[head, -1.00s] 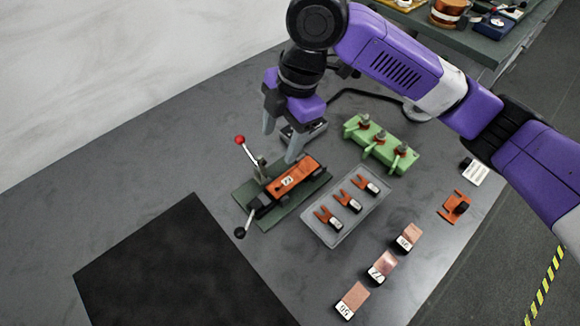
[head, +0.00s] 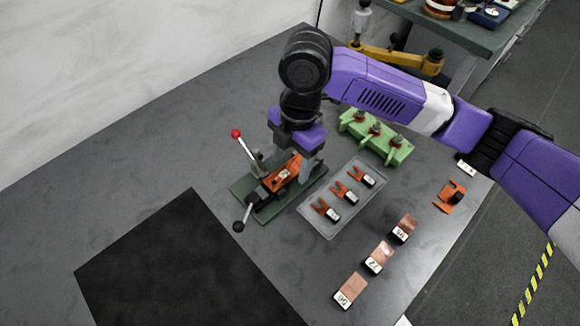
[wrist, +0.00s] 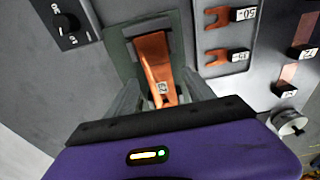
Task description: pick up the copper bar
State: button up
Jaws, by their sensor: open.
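The copper bar (head: 283,177) lies on a dark green clamp fixture (head: 262,211), with a small white label on top. In the wrist view the copper bar (wrist: 153,50) runs away from me between my fingers. My gripper (head: 291,166) is lowered over the bar and open; its fingers partly hide the bar in the head view. In the wrist view my gripper (wrist: 160,82) has one finger on each side of the bar, with gaps visible. The fixture has a lever with a red knob (head: 236,133) and one with a black knob (head: 239,226).
A grey tray (head: 323,231) with several copper forked pieces is close to the fixture's right. Copper labelled blocks (head: 378,258) line the table's right side. A green block with posts (head: 375,139) stands behind. A black mat (head: 180,265) lies front left.

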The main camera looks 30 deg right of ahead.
aim_at(291, 168)
grip_shut()
jog(key=shift+r, duration=0.2)
dwell(0.3)
notch_tip(291, 168, up, 20)
jog(key=shift+f, duration=0.15)
dwell(0.3)
